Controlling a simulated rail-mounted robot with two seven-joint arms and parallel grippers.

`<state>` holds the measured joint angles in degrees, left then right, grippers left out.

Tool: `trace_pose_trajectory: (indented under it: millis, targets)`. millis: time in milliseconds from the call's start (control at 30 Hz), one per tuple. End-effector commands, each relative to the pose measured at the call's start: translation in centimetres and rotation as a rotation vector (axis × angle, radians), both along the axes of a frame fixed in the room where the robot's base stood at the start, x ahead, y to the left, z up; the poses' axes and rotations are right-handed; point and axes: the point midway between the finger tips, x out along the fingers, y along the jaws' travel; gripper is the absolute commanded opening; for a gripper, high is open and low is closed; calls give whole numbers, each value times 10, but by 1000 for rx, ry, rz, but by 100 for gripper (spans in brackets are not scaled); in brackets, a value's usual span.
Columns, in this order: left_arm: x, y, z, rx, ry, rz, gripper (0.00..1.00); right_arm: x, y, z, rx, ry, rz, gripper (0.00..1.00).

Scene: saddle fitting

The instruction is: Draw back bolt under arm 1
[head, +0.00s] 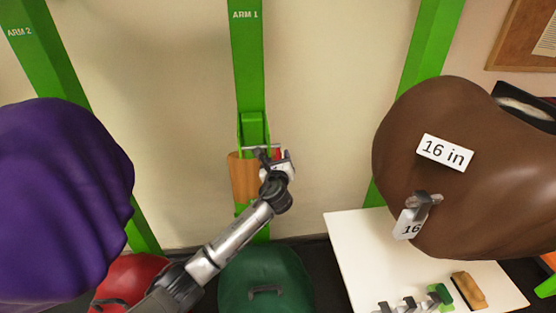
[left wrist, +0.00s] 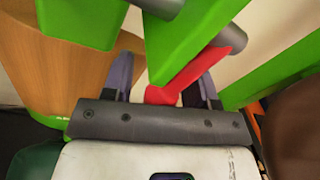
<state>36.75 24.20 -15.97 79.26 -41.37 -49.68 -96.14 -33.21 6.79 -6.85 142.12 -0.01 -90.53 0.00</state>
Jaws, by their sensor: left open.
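The green post labelled ARM 1 (head: 247,60) stands in the middle of the head view, with a green bracket (head: 252,128) low on it. A bolt with a red handle (head: 278,152) sits at the bracket. In the left wrist view the red handle (left wrist: 190,75) slants between my fingers, close to a grey rod end (left wrist: 232,38). My left gripper (head: 272,157) is at the bracket, open, with its fingers on either side of the red handle. Whether a finger touches it, I cannot tell. My right gripper is not in view.
A wooden block (head: 243,178) is at the post beside my gripper. A purple saddle-like form (head: 60,200) is at left, a brown one (head: 470,190) marked 16 in at right. Red (head: 135,275) and green (head: 265,285) rounded things lie below. A white table (head: 355,250) holds small items.

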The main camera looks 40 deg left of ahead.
Motion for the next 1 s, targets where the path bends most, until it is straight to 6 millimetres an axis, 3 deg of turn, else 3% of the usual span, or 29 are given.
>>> trace_pose_trajectory:
  millis: [167, 700, 1000]
  targets:
    - [0, 0, 0, 0, 0, 0, 51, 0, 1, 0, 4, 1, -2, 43]
    - [0, 0, 0, -1, 0, 1, 0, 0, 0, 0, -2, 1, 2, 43]
    - [0, 7, 1, -3, 1, 22, 0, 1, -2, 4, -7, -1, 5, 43]
